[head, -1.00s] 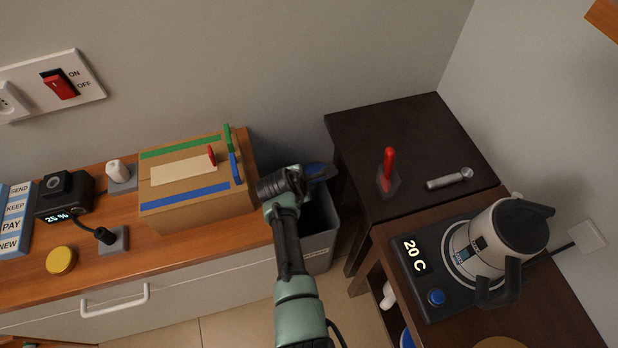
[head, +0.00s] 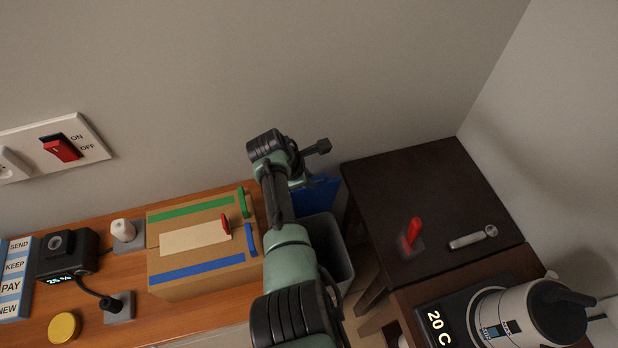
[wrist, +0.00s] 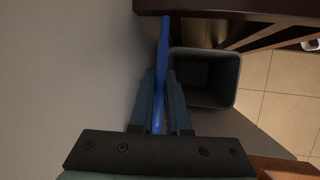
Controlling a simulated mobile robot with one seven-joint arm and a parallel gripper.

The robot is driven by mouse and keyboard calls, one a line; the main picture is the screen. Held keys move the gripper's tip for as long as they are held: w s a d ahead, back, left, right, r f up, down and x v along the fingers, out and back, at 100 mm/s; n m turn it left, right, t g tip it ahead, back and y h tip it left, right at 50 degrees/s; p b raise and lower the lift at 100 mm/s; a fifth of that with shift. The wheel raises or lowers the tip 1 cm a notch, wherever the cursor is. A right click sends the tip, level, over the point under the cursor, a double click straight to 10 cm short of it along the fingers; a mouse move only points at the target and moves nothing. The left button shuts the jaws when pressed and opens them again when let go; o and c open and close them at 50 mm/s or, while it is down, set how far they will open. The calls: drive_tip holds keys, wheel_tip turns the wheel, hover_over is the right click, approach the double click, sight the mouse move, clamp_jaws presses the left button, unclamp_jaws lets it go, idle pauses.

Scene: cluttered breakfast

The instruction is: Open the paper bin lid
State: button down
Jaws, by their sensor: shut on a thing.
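The paper bin (head: 338,258) is a grey open-topped container in the gap between the wooden counter and the dark table. Its blue lid (head: 318,194) stands roughly upright at the wall side of the bin, and the bin's mouth is uncovered. In the wrist view the lid (wrist: 164,42) appears edge-on beside the bin's opening (wrist: 205,80), whose inside looks dark and empty. My gripper (wrist: 161,85) is shut on the lid, one finger on each side of it. In the head view my arm covers the fingers and part of the lid.
A cardboard box (head: 200,245) with coloured strips stands on the counter (head: 190,327), left of my arm. The dark table (head: 400,180) holds a red-handled lever (head: 412,233) and a metal tool (head: 473,237). A kettle (head: 535,315) stands at lower right. The wall is close behind the lid.

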drive_tip(key=shift+w, duration=0.1)
idle(0.3)
drive_tip(key=c, duration=0.9)
unclamp_jaws()
drive_tip(key=shift+r, duration=0.1)
drive_tip(key=p+v, duration=0.3)
drive_tip(key=v, duration=0.9)
drive_tip(key=shift+a+r, duration=0.15)
drive_tip(key=shift+r, duration=0.2)
